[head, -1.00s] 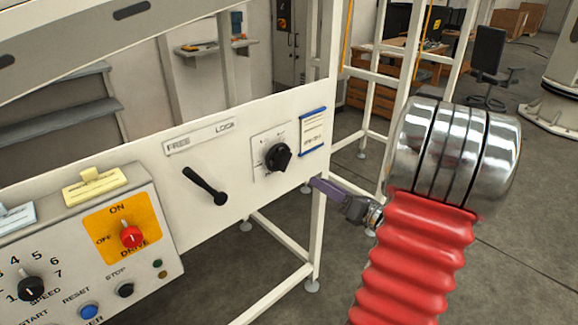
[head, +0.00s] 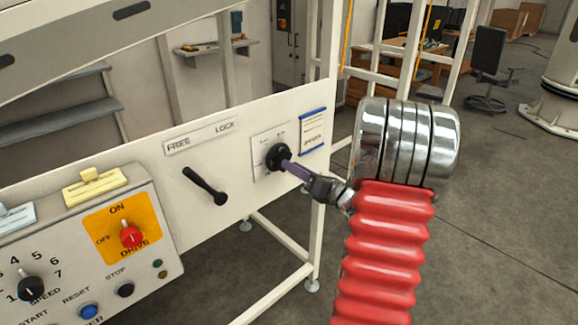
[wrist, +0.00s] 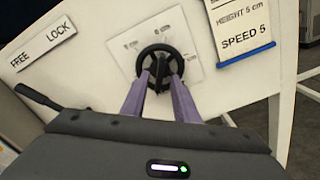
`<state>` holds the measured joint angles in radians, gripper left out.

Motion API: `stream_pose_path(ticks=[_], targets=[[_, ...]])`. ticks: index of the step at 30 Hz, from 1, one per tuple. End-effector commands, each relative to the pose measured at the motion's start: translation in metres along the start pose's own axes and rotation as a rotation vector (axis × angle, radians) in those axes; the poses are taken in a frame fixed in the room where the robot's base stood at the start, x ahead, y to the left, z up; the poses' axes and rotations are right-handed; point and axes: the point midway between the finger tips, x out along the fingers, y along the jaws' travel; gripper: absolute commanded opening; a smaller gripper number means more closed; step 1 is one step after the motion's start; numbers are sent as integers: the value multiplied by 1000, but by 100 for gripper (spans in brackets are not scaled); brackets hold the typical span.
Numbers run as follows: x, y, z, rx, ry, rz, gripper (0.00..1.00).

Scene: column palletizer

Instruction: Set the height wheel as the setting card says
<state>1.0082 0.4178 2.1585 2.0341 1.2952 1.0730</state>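The height wheel (head: 277,153) is a black wheel on a white plate (head: 262,141) on the machine's front panel. In the wrist view the round wheel (wrist: 161,52) shows a bar across its middle, and the plate has small marks too faint to read surely. The setting card (head: 312,132), blue-edged, is right of the wheel; in the wrist view the card (wrist: 237,25) reads "HEIGHT 5 cm" and "SPEED 5". My gripper (head: 287,164) is at the wheel's front. Its purple fingers in the wrist view (wrist: 160,80) stand apart, one each side of the bar, with gaps visible; contact is unclear.
A black lever (head: 206,187) sits left of the wheel, under a FREE/LOCK label (head: 200,135). Further left is a control box with a red drive switch (head: 131,236), a speed knob (head: 30,288) and push buttons.

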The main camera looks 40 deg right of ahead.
Motion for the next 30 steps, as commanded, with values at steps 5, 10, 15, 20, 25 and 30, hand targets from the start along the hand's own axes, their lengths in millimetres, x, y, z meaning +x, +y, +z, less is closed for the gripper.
stream_pose_path(ticks=[5,10,15,20,25,30], targets=[[20,0,0,0,1,1,27],[26,0,0,0,1,0,27],[25,0,0,0,1,0,27],[25,0,0,0,1,0,20],[25,0,0,0,0,0,8],[25,0,0,0,0,-1,0]])
